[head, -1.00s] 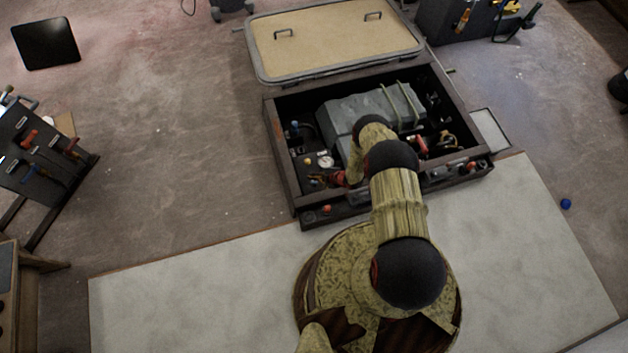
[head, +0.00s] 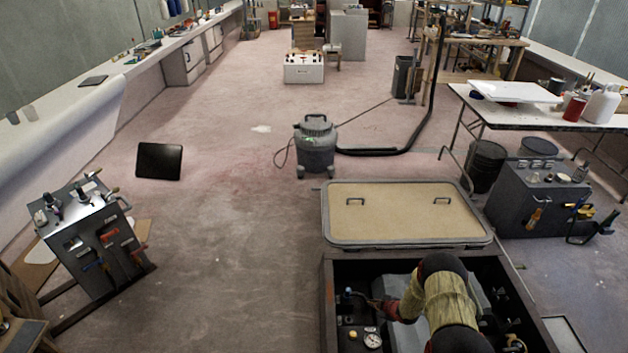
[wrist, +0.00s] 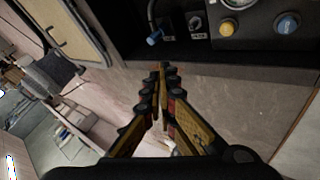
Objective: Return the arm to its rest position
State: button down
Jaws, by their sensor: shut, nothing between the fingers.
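My gripper (wrist: 163,70) is shut and empty in the wrist view, its two fingers meeting at the tips. It points toward the inside edge of the dark open box, near a blue-handled valve (wrist: 153,38) and a panel with a yellow knob (wrist: 227,28) and a blue knob (wrist: 287,23). Whether the tips touch anything is unclear. In the head view my arm, with tan sleeve and dark joints, bends over the open box (head: 327,300) at the bottom right. Its wrist end is low over the left half of the box, and the fingertips are hard to make out there.
The hatch lid (head: 400,215) lies open behind the box. A pressure gauge (head: 372,340) sits inside the box. A grey tool stand (head: 100,245) is at left, a vacuum (head: 316,148) beyond the lid, and a dark cabinet (head: 535,200) at right. Floor left of the box is clear.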

jog(key=w+d+r+m+h, duration=0.2)
jog(key=w+r, duration=0.1)
jog(key=r, duration=1.1)
jog(key=w+d+r+m+h, duration=0.15)
jog(key=w+r, duration=0.25)
jog(key=r, duration=1.1)
jog(key=s+r+m+h+p, duration=0.15)
jog(key=s+r, duration=0.25)
jog(key=r, duration=0.8)
jog(key=s+r+m, duration=0.3)
jog(key=s+r, duration=0.1)
jog(key=r, duration=0.8)
jog(key=s+a+r+m, duration=0.2)
jog(key=s+r, duration=0.6)
jog(key=s, duration=0.1)
jog(key=s+a+r+m, duration=0.2)
jog(key=s+r, duration=0.5)
jog(key=s, duration=0.1)
jog(key=s+a+r+m+g+y, duration=0.1)
jog(key=s+a+r, duration=0.1)
jog(key=s, duration=1)
jog(key=s+a+r+m+p, duration=0.1)
jog(key=s+a, duration=0.3)
jog(key=s, duration=0.9)
jog(key=shift+s+a+r+m+g+y, duration=0.15)
jog(key=shift+s+r+m+g+y, duration=0.2)
jog(key=shift+m, duration=0.25)
